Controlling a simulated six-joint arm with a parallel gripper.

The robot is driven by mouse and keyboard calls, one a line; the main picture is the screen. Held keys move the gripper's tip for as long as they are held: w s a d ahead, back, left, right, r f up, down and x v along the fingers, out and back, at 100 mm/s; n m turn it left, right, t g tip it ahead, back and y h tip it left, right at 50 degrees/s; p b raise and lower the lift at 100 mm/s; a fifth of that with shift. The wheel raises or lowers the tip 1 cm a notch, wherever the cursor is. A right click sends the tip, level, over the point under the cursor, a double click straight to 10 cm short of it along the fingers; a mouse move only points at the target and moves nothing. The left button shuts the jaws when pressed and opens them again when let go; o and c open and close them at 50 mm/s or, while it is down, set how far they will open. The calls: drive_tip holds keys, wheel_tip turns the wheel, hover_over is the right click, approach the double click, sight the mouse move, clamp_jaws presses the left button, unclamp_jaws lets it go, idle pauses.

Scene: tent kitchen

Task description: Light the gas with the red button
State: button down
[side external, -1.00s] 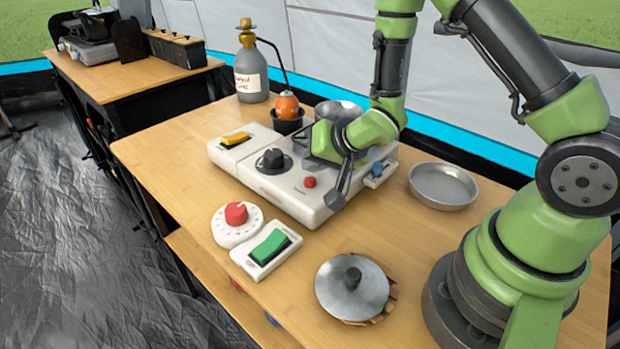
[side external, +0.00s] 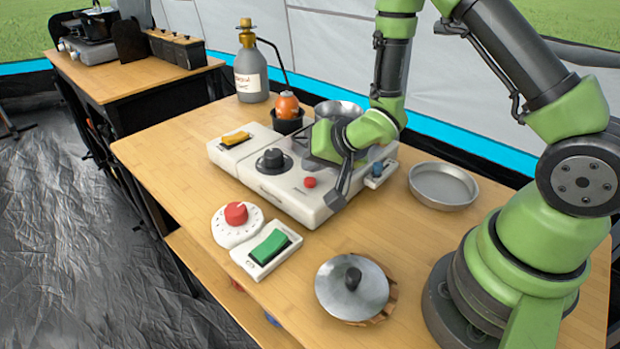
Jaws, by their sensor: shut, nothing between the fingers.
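The white gas stove (side external: 285,205) stands on the wooden table, with a black knob (side external: 271,161) on its top. The small red button (side external: 309,182) sits on the stove's top near its front right part. My gripper (side external: 337,198) is shut and empty, pointing down just to the right of the red button. It looks apart from the button. Its exact height above the stove is hard to tell. My arm hides part of the stove's back. I see no flame.
A red dial (side external: 236,214) and a green switch (side external: 269,247) lie in front of the stove. A yellow switch (side external: 235,139) is at its left and a blue button (side external: 377,170) at its right. A lidded pan (side external: 352,290), a metal dish (side external: 443,186) and a gas bottle (side external: 251,75) stand around.

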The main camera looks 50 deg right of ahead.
sight(313, 179)
drive_tip(key=shift+f, duration=0.1)
idle(0.3)
drive_tip(key=shift+f, duration=0.3)
drive_tip(key=shift+f, duration=0.5)
idle(0.6)
idle(0.4)
drive_tip(key=shift+r, duration=0.95)
drive_tip(key=shift+r, duration=2.5)
